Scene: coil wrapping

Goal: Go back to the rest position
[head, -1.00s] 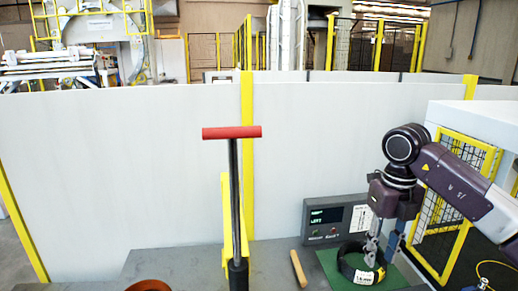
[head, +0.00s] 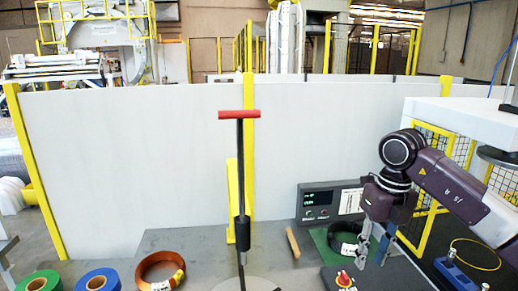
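My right gripper (head: 373,262) hangs pointing down at the right of the head view. Its two fingers are apart with nothing visible between them. A black coil (head: 343,250) with a white label lies on a green mat (head: 319,236), left of and behind the gripper, partly hidden by it. The fingers look clear of the coil. An orange-brown coil (head: 142,272) with a label lies on the grey table (head: 200,244). My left gripper is not in view.
A post with a red handle (head: 239,115) stands mid-table. A wooden stick (head: 293,243), a display box (head: 317,204) and a red emergency button (head: 344,279) are near the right arm. Green (head: 40,285) and blue (head: 98,283) rolls sit at lower left. A white partition (head: 130,165) stands behind.

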